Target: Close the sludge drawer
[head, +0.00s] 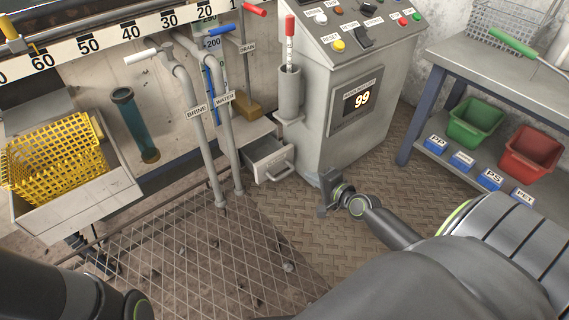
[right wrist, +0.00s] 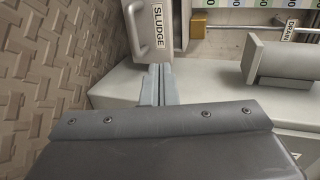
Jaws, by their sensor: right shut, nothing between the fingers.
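The sludge drawer (head: 270,158) is a small grey drawer low beside the control cabinet. It stands pulled out, with its inside showing and a bar handle on its front. In the right wrist view the drawer front (right wrist: 168,42) with its SLUDGE label and handle is at the top. My right gripper (head: 324,194) is to the right of the drawer front in the head view, apart from the handle. In the right wrist view its fingers (right wrist: 156,80) are shut and empty, with their tips just below the drawer in the picture. My left gripper is out of view.
The control cabinet (head: 352,130) stands right of the drawer. Brine and water pipes (head: 205,140) rise at its left. A yellow basket (head: 55,160) sits far left. A shelf with a green bin (head: 475,122) and a red bin (head: 530,152) is right.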

